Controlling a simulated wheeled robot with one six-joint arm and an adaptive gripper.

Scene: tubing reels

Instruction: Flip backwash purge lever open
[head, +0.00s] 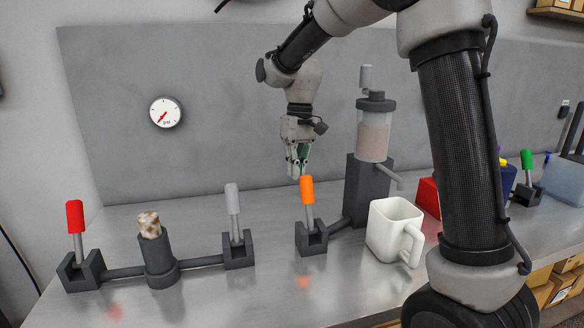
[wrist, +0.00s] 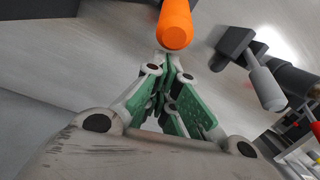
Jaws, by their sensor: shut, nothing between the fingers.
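An orange-handled lever (head: 307,190) stands nearly upright in a dark bracket (head: 311,239) at the bench's middle. The orange handle (wrist: 175,25) also shows at the top of the wrist view. My gripper (head: 297,174) is shut and empty, pointing down just behind and above the handle's top. Its green-padded fingers come together in the wrist view (wrist: 170,62), close to the handle; I cannot tell whether they touch it. A grey-handled lever (head: 233,200) and a red-handled lever (head: 75,217) stand upright to the left. No label shows which is the backwash purge lever.
A white mug (head: 394,230) stands right of the orange lever, near a clear cylinder on a dark stand (head: 369,190). A dark post with a mottled top (head: 158,258) stands left. A green-handled lever (head: 526,160) is far right. A gauge (head: 166,112) hangs behind.

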